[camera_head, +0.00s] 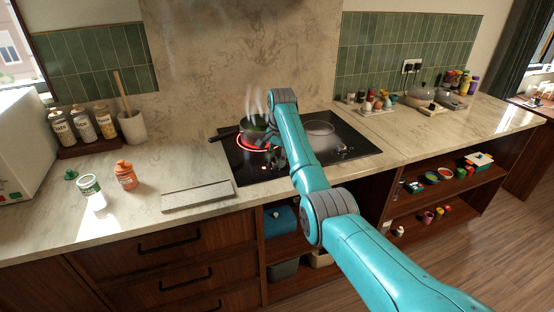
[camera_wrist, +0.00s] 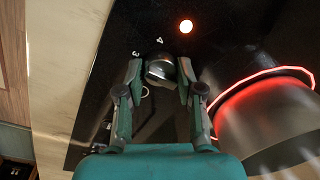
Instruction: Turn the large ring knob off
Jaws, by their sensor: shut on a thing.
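The knob (camera_wrist: 160,74), dark with a silvery face, stands on the black cooktop (camera_wrist: 105,105). The digits 3 and 4 are printed beside it. My gripper (camera_wrist: 160,64) is shut on this knob, one finger on each side. A round indicator light (camera_wrist: 186,26) glows near the knob. A burner ring (camera_wrist: 262,76) glows red around the base of a pot (camera_wrist: 270,125). In the head view, the same pot (camera_head: 250,128) steams on the red ring, and my arm hides the knob.
A grey board (camera_head: 197,196) lies left of the cooktop. An orange bottle (camera_head: 125,175) and a white jar (camera_head: 91,190) stand farther left. Small jars (camera_head: 367,106) stand to the right.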

